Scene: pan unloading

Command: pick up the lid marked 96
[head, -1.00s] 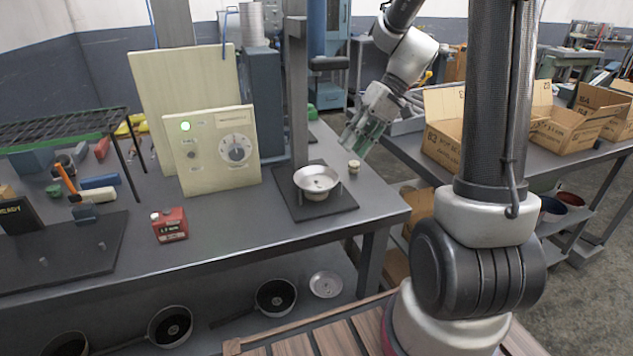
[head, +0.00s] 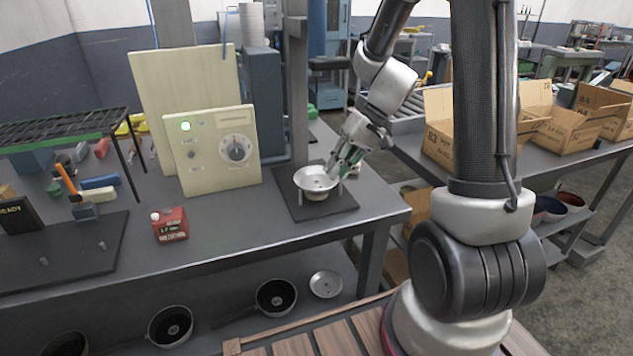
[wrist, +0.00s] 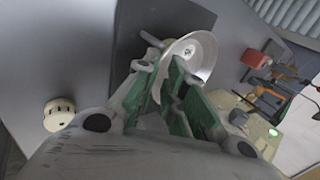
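A shallow silver round dish, perhaps the lid (head: 315,183), sits on a black square plate on the bench in the head view. It also shows in the wrist view (wrist: 202,54), partly hidden behind my fingers. I cannot read any 96 on it. Another silver round lid-like disc (head: 326,284) lies on the lower shelf, its marking also unreadable. My gripper (head: 342,166) is just above and to the right of the dish. In the wrist view its green-padded fingers (wrist: 174,72) are apart with the dish beyond them. I cannot tell whether they touch it.
A cream control panel (head: 212,150) stands left of the plate, with a red can (head: 169,224) in front. A metal post (head: 298,90) rises behind the dish. A small cream round object (wrist: 58,113) stands beside my gripper. Dark pans (head: 275,298) lie on the lower shelf.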

